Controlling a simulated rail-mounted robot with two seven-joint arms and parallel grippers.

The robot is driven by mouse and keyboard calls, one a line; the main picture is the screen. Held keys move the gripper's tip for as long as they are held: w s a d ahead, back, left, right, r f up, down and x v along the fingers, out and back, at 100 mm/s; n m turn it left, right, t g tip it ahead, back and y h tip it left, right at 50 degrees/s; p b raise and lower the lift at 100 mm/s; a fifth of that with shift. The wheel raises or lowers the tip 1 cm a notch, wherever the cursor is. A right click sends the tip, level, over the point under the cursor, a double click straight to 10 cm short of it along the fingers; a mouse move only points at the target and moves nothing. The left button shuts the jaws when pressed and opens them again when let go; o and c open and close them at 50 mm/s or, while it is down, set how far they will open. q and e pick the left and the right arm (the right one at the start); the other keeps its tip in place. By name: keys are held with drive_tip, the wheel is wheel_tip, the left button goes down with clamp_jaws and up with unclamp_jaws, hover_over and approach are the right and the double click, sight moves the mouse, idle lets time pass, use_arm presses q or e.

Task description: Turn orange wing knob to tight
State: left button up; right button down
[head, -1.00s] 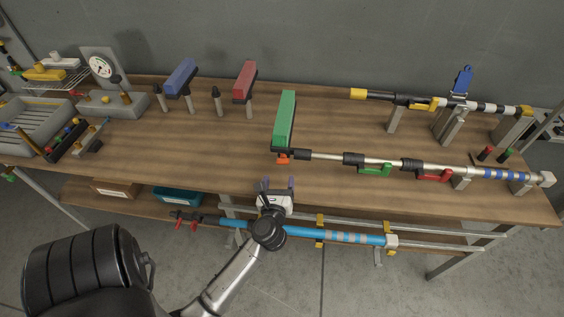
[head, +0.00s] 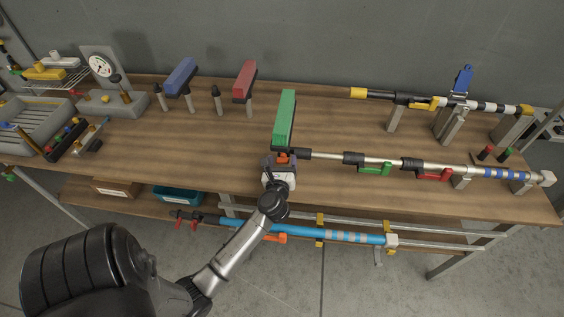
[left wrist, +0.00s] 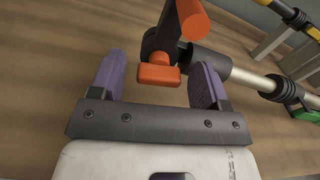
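The orange wing knob (head: 283,158) is under the near end of the pole with the green block (head: 285,118), on the wooden table. In the left wrist view the orange wing knob (left wrist: 157,76) is a small orange bar below a dark joint with an orange cylinder. My left gripper (head: 279,163) is at the knob, by the table's front edge. In the left wrist view, my left gripper (left wrist: 160,82) is open, with one purple finger on each side of the knob and visible gaps. My right gripper is not in view.
The silver pole (head: 330,157) with green and red clamps runs right from the knob. Blue (head: 181,77) and red (head: 245,80) blocks stand on posts behind to the left. A blue pole (head: 330,234) lies on the lower shelf.

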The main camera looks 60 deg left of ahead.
use_arm(q)
drive_tip(key=c, duration=0.9)
drive_tip(key=shift+o, duration=0.2)
drive_tip(key=shift+r+m+p, duration=0.25)
drive_tip(key=shift+m+p, duration=0.55)
drive_tip(key=shift+p, duration=0.2)
drive_tip(key=m+p, duration=0.4)
drive_tip(key=shift+w+d+p, duration=0.1)
drive_tip(key=shift+p, duration=0.2)
drive_tip(key=m+p, duration=0.2)
drive_tip(key=m, duration=0.1)
drive_tip(key=m+p, duration=0.3)
drive_tip(key=m, duration=0.1)
drive_tip(key=shift+w+f+m+p, duration=0.1)
drive_tip(key=shift+m+p, duration=0.2)
drive_tip(key=shift+p, duration=0.1)
drive_tip(key=m+p, duration=0.2)
drive_tip(key=m, duration=0.2)
drive_tip(key=shift+d+f, duration=0.1)
drive_tip(key=shift+f, duration=0.05)
drive_tip(key=shift+f+m+p, duration=0.1)
drive_tip(key=shift+m+p, duration=0.65)
drive_tip(key=shift+m, duration=0.55)
drive_tip(key=shift+f, duration=0.1)
